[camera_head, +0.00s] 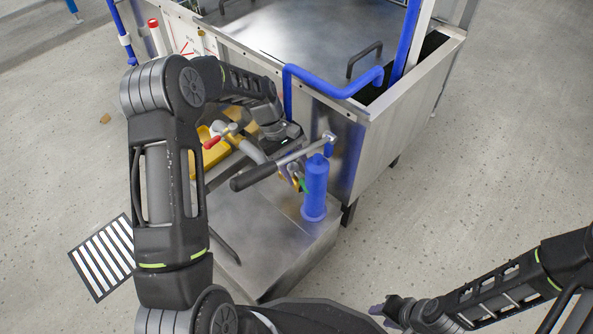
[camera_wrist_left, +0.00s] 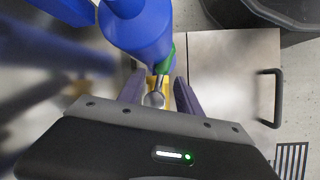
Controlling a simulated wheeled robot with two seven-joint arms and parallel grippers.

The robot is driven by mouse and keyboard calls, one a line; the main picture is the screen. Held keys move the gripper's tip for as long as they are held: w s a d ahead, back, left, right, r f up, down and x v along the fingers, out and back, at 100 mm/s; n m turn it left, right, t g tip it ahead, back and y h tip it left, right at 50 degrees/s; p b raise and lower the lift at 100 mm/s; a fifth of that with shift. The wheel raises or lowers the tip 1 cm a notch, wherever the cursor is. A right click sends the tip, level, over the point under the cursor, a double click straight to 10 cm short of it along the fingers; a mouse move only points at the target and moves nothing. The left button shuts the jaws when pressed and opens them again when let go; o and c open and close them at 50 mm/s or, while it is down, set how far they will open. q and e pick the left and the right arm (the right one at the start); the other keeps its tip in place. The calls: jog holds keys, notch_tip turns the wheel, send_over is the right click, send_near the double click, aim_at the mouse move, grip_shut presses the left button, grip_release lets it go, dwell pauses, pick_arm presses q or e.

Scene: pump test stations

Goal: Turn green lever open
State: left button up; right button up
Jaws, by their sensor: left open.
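The green lever (camera_head: 304,185) shows as a small green piece beside the blue pump cylinder (camera_head: 316,190), partly hidden by a black-handled metal bar. In the left wrist view, the green part (camera_wrist_left: 167,60) lies along the blue body (camera_wrist_left: 137,30), just beyond the fingers. My left gripper (camera_wrist_left: 158,92) is open, with its purple fingers on either side of a round metal end (camera_wrist_left: 154,99); I cannot tell whether they touch it. In the head view its fingers are mostly hidden. My right gripper (camera_head: 382,313) is low at the right, away from the station; its jaw opening is unclear.
The black-handled bar (camera_head: 272,170) crosses above the work area. A red-handled valve (camera_head: 213,142) and yellow container (camera_head: 206,160) are at its left. Blue pipe (camera_head: 335,91) and the steel cabinet (camera_head: 345,150) stand behind. Open floor (camera_head: 480,160) lies to the right.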

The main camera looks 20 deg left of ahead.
pick_arm(q)
grip_shut()
dwell(0.3)
jog(key=shift+r, duration=0.1)
dwell(1.0)
